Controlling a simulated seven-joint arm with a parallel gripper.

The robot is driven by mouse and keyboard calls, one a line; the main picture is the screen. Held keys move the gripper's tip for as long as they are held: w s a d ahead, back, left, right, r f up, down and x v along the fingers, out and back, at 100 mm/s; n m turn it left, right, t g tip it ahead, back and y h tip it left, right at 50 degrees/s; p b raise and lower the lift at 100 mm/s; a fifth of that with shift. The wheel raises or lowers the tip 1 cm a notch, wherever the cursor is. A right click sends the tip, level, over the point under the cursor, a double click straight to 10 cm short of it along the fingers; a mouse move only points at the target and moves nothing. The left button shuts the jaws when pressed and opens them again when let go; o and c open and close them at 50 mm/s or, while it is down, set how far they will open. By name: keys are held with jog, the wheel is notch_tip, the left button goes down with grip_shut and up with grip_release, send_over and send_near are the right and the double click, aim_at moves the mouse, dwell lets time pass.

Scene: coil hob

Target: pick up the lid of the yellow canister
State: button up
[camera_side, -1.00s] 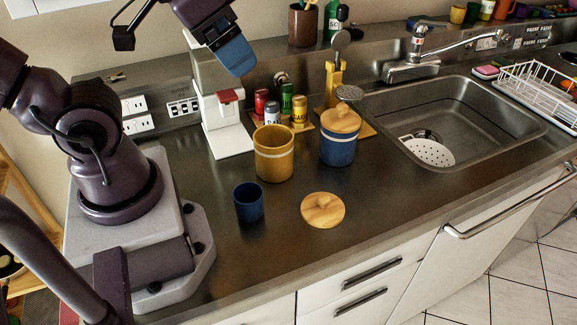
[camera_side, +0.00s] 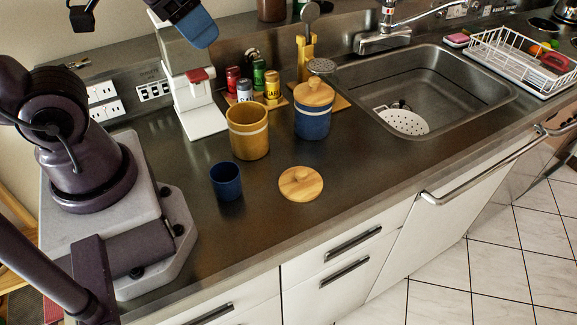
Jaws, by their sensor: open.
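The yellow canister (camera_side: 249,143) stands upright on the counter with a pale band near its top and no lid on it. A round wooden lid with a knob (camera_side: 301,184) lies flat on the counter, in front and to the right of it. A blue canister (camera_side: 312,122) behind wears a similar wooden lid (camera_side: 314,92). My gripper (camera_side: 198,33), with a blue tip, is at the top edge, above and apart from the canisters and the loose lid. It is open and partly cut off; nothing shows in it.
A blue cup (camera_side: 226,181) stands left of the loose lid. A white machine (camera_side: 190,90), several small jars (camera_side: 258,75) and a yellow stand (camera_side: 304,58) are behind. The sink (camera_side: 430,75) is at right. The counter around the loose lid is clear.

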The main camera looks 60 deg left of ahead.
jog(key=n+g+y, duration=0.1)
jog(key=n+g, duration=0.4)
jog(key=n, duration=1.1)
send_near(301, 171)
jog(key=f, duration=0.4)
jog(key=shift+w+a+f, duration=0.15)
jog(key=shift+a+f, duration=0.1)
jog(key=shift+f, duration=0.05)
jog(key=shift+w+a+f, duration=0.1)
jog(key=shift+f, duration=1.3)
jog(key=shift+w+a+f, duration=0.1)
jog(key=shift+f, duration=1.25)
